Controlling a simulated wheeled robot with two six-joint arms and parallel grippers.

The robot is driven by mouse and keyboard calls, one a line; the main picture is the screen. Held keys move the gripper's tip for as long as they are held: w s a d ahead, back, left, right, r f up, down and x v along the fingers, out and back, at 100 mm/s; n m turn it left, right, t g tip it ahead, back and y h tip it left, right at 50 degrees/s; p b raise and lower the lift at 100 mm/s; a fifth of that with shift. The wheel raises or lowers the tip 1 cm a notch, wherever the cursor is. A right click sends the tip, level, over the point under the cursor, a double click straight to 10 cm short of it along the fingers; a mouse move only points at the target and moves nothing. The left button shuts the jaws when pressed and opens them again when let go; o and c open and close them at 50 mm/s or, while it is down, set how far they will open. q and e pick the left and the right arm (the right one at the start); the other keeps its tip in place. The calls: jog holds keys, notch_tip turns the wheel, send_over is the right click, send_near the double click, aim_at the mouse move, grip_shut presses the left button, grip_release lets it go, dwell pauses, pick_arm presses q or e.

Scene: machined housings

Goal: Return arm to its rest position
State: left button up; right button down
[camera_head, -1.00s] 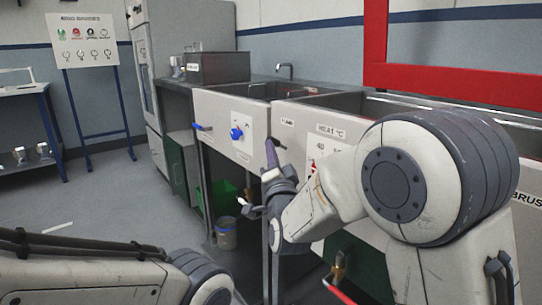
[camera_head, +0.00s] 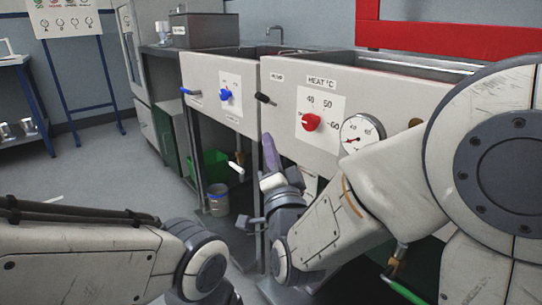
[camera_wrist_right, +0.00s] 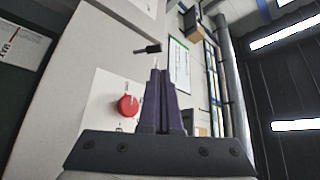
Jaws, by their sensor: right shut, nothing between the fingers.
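My right gripper (camera_head: 270,155) shows in the head view as purple-grey fingers pointing up, in front of the sink unit's front panel (camera_head: 220,70). In the right wrist view its fingers (camera_wrist_right: 160,75) are shut together with nothing between them. A red knob (camera_wrist_right: 128,106) and a black lever (camera_wrist_right: 148,49) appear near the fingers there. My right arm (camera_head: 350,210) reaches in from the right of the head view, bent at the elbow. My left arm (camera_head: 90,260) shows at the lower left; its gripper is out of view.
The heat panel has a red knob (camera_head: 311,122) and a gauge (camera_head: 362,134). A blue knob (camera_head: 225,95) and black pump lever (camera_head: 265,98) stick out to its left. A green handle (camera_head: 402,290) sits low right. A bucket (camera_head: 218,199) stands under the sink. Open floor lies left.

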jog(key=s+a+f+n+g+y+p, duration=0.3)
jog(key=s+a+f+n+g+p, duration=0.3)
jog(key=s+f+n+g, duration=0.7)
jog(key=s+d+r+n+g+h+p, duration=0.1)
jog(key=s+d+n+g+h+p, duration=0.2)
jog(key=s, duration=0.4)
jog(key=s+d+n+g+h+p, duration=0.1)
jog(key=s+d+n+g+h, duration=0.1)
jog(key=s+d+g, duration=0.4)
notch_tip(320, 180, up, 37)
jog(key=s+p, duration=0.1)
jog(key=p, duration=3.5)
jog(key=shift+s+a+f+m, duration=0.15)
jog(key=shift+a+m, duration=0.15)
jog(key=shift+a, duration=0.15)
